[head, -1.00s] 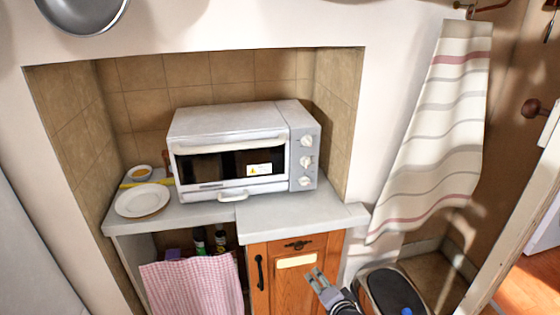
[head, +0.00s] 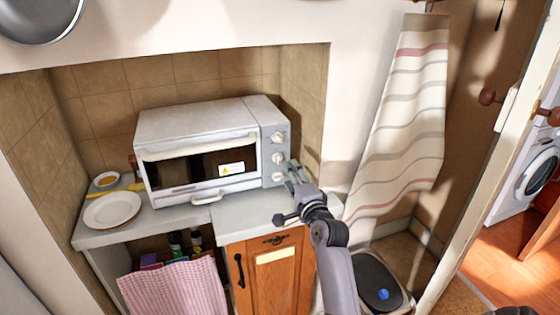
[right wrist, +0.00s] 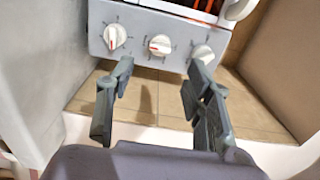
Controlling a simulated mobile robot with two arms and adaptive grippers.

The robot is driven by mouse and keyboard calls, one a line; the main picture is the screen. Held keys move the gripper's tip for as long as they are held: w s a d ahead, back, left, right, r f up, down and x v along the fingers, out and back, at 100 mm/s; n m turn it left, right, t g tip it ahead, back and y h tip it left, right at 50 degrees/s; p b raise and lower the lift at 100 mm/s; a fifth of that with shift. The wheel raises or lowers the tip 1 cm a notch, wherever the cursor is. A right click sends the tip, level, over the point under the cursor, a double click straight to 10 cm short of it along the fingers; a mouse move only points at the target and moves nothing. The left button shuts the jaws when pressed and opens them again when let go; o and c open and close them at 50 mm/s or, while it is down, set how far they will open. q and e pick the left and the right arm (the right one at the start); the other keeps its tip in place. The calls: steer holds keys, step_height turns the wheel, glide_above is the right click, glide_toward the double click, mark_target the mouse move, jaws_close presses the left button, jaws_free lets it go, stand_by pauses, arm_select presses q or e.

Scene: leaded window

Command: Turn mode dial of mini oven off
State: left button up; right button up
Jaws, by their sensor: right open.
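The white mini oven (head: 195,150) stands on the counter with its door shut. Its side panel carries three round white dials: top (head: 278,138), middle (head: 278,158) and bottom (head: 279,177). In the right wrist view they form a row, the middle dial (right wrist: 160,45) showing a red mark. My right gripper (head: 292,172) is close to the panel, by the lower dials. In the right wrist view the right gripper (right wrist: 160,66) is open and empty, its fingertips on either side of the middle dial's line, apparently short of it. My left gripper is not in view.
A plate (head: 112,210) and a small bowl (head: 106,179) sit left of the oven. Tiled niche walls (head: 302,110) close in behind and right of it. A striped towel (head: 405,110) hangs at right. The counter (head: 245,208) before the oven is bare.

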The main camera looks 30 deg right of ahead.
mark_target(279, 161)
steer(key=x, duration=0.8)
steer(key=shift+w+d, duration=0.1)
steer(key=shift+p, duration=0.3)
jaws_close()
